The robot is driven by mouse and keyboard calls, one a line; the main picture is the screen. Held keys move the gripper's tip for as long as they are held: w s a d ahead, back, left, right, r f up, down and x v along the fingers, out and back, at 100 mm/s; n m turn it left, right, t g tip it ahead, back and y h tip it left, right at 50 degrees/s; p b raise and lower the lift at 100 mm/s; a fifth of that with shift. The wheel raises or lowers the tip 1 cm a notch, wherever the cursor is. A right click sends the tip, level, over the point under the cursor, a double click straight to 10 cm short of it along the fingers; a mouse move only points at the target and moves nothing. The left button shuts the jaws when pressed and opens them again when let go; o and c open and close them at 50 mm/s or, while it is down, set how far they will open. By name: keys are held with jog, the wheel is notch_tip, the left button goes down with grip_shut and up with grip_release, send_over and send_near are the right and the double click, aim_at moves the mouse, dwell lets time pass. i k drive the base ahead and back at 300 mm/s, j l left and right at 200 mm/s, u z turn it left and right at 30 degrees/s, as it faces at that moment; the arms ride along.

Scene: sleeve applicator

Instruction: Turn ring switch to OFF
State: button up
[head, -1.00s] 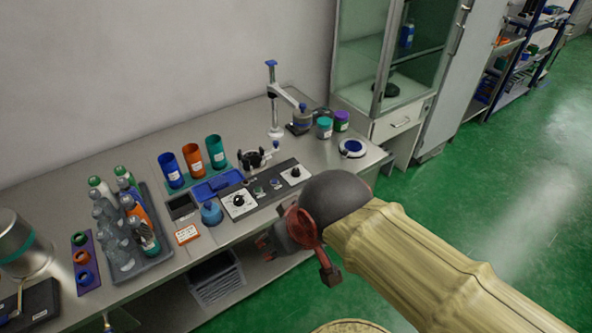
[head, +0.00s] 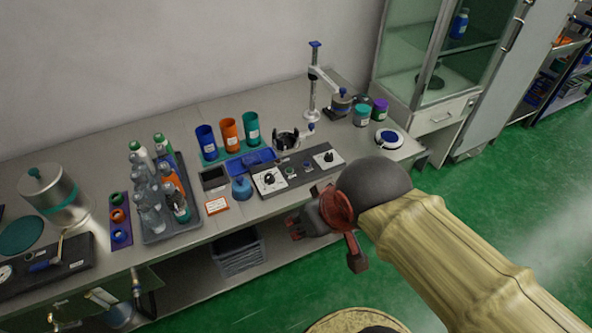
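A dark control panel (head: 297,168) lies on the bench near its front edge. It carries two white dial plates with black knobs, a left knob (head: 269,178) and a right knob (head: 327,157), with small buttons between them. The labels are too small to read, so I cannot tell which is the ring switch or how it is set. My gripper (head: 300,228) is in front of and below the panel, off the bench's front edge, and touches no knob. My wrist hides most of it, and its finger opening is not clear.
A tray of bottles (head: 168,228) is further left. Blue, orange and teal cups (head: 229,134) and a stand (head: 313,85) are behind. A dark crate (head: 238,253) is under the bench.

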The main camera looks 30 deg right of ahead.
aim_at(328, 157)
jog(key=i+l, duration=0.7)
jog(key=i+l+z, duration=0.05)
jog(key=i, duration=0.05)
